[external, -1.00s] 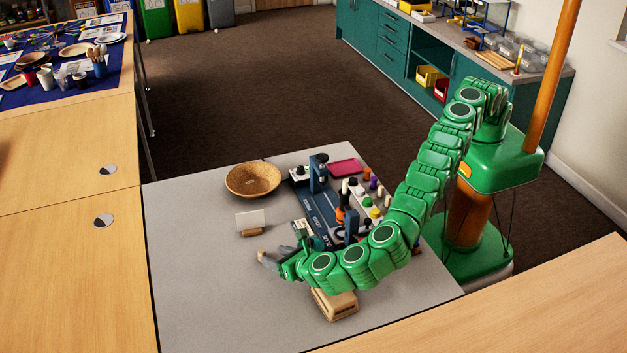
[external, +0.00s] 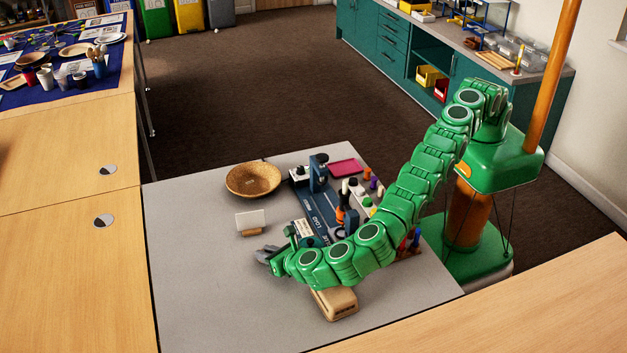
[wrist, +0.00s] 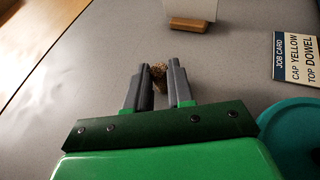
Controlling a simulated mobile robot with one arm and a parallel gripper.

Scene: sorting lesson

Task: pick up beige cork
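The beige cork (wrist: 159,75), speckled brown, lies between my gripper's two grey fingers in the wrist view. It fills the narrow gap near the fingertips, and both fingers appear to touch its sides. My gripper (wrist: 160,74) looks shut on it. In the external view my gripper (external: 266,255) is low over the grey table, in front of the white card's stand; the cork cannot be made out there. I cannot tell whether the cork still rests on the table.
A white card in a wooden stand (external: 252,231) is just beyond my gripper. The job card (wrist: 298,58) and a teal round thing (wrist: 292,130) lie to the right. A wooden block (external: 335,304) is below my arm. A woven bowl (external: 253,180) stands behind. The table's left side is clear.

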